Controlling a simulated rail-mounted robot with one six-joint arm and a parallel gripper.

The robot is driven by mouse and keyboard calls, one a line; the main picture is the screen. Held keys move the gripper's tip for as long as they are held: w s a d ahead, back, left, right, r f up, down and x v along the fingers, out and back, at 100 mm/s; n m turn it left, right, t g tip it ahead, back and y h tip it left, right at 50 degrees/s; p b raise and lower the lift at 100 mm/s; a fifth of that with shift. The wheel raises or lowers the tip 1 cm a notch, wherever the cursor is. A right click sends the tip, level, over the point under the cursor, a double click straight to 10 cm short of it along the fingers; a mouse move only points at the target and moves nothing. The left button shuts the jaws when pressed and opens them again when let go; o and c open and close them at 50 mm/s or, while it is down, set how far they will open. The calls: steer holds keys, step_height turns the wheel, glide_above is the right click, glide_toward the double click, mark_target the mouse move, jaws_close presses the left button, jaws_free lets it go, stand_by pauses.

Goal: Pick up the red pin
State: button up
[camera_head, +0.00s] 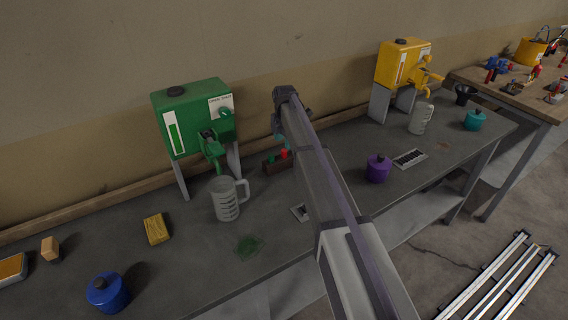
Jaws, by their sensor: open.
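The small red pin (284,153) stands in a dark brown wooden block (272,168) on the grey bench, behind the middle. A small green item (271,159) sits in the same block to its left. My arm reaches in from the lower right, over the bench. My gripper (279,138) points down just above the block, near the red pin, and is open. I cannot tell the exact gap between the fingertips and the pin. The arm partly hides the block's right side.
A green dispenser (190,118) and a clear jug (226,200) stand left of the block. A yellow dispenser (401,65) and another jug (421,118) stand right. Purple (377,170) and blue (107,293) cans sit near the front. The wall is close behind.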

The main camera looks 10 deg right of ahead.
mark_target(284, 150)
steer(key=shift+f, duration=0.25)
step_height(284, 150, down, 5)
steer(key=b, duration=0.5)
steer(key=shift+f, duration=0.2)
steer(key=shift+r, duration=0.25)
steer(key=c, duration=1)
